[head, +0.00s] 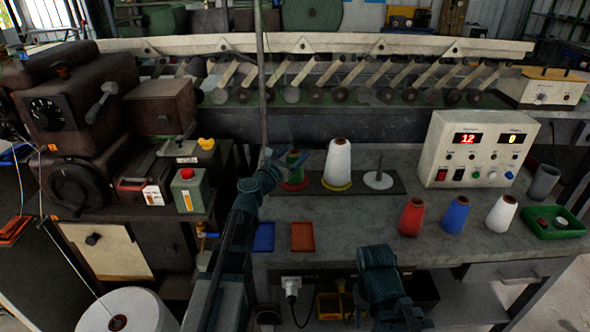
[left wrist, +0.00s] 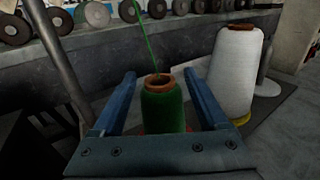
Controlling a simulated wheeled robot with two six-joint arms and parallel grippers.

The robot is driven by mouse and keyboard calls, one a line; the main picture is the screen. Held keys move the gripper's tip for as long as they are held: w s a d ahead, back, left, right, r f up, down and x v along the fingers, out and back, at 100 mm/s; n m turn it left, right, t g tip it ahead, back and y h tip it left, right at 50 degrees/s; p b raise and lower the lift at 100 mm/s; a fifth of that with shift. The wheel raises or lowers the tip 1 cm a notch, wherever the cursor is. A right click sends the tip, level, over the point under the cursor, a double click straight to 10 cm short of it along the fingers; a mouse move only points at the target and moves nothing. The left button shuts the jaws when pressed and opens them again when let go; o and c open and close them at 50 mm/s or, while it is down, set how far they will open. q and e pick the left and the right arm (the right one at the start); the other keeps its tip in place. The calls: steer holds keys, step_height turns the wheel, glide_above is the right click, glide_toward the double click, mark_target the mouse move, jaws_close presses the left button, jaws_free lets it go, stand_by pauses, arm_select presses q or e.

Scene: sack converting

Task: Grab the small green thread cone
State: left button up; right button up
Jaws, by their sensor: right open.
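The small green thread cone (head: 294,158) stands upright on a red base disc at the left of a dark plate on the grey table. My left gripper (head: 284,160) is at the cone and partly hides it in the head view. In the left wrist view the green cone (left wrist: 162,105), with its brown top and a green thread rising from it, stands between the two blue fingers (left wrist: 160,80). The fingers are apart, with a narrow gap showing beside the cone. My right gripper (head: 377,256) is open and empty at the table's front edge.
A large white cone (head: 338,162) stands right of the green one, then an empty spindle (head: 379,179). Red (head: 411,217), blue (head: 454,215) and white (head: 502,214) cones stand at the right front. A control box (head: 478,150) stands behind them. Blue (head: 263,237) and orange (head: 302,237) trays lie in front.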

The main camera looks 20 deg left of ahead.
arm_select(q)
jaws_close()
steer(key=shift+r, duration=0.2)
stand_by(0.5)
step_height(320, 180, up, 18)
steer(key=p, duration=1.8)
steer(key=shift+f, duration=0.15)
